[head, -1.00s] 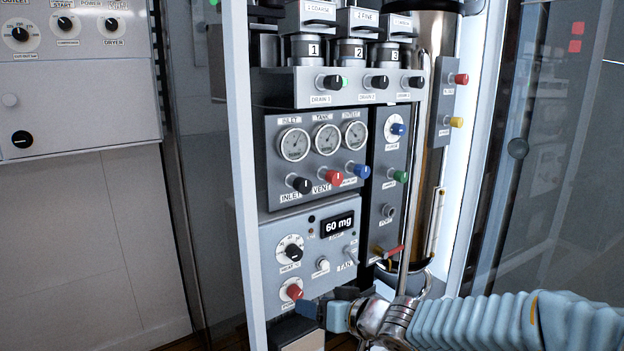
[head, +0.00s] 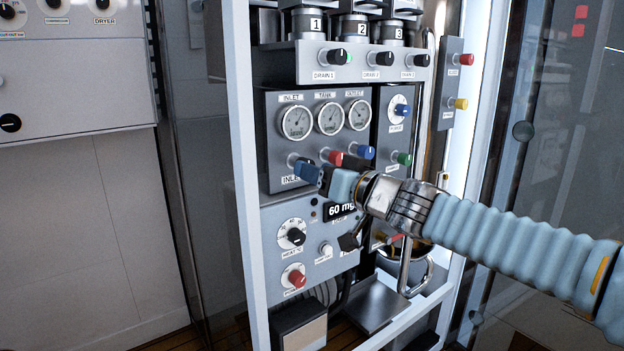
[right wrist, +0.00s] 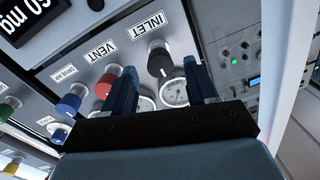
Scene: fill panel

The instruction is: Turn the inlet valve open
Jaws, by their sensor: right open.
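The inlet valve is a black knob (head: 293,160) above the INLET label on the gauge panel. My right gripper (head: 309,172) is at this knob, and its fingers hide part of it. In the right wrist view, the black inlet knob (right wrist: 160,62) shows between the tips of my open right gripper (right wrist: 161,68), with space on both sides. I see no finger clamped on it. The INLET label (right wrist: 146,25) is readable beside it. My left gripper is not in view.
The red VENT knob (head: 333,157) is close to the right of the gripper, with a blue knob (head: 365,152) beyond it. Three gauges (head: 328,118) sit above. The 60 mg display (head: 341,210) and the heat dial (head: 291,234) are below. The white cabinet frame (head: 243,190) stands at left.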

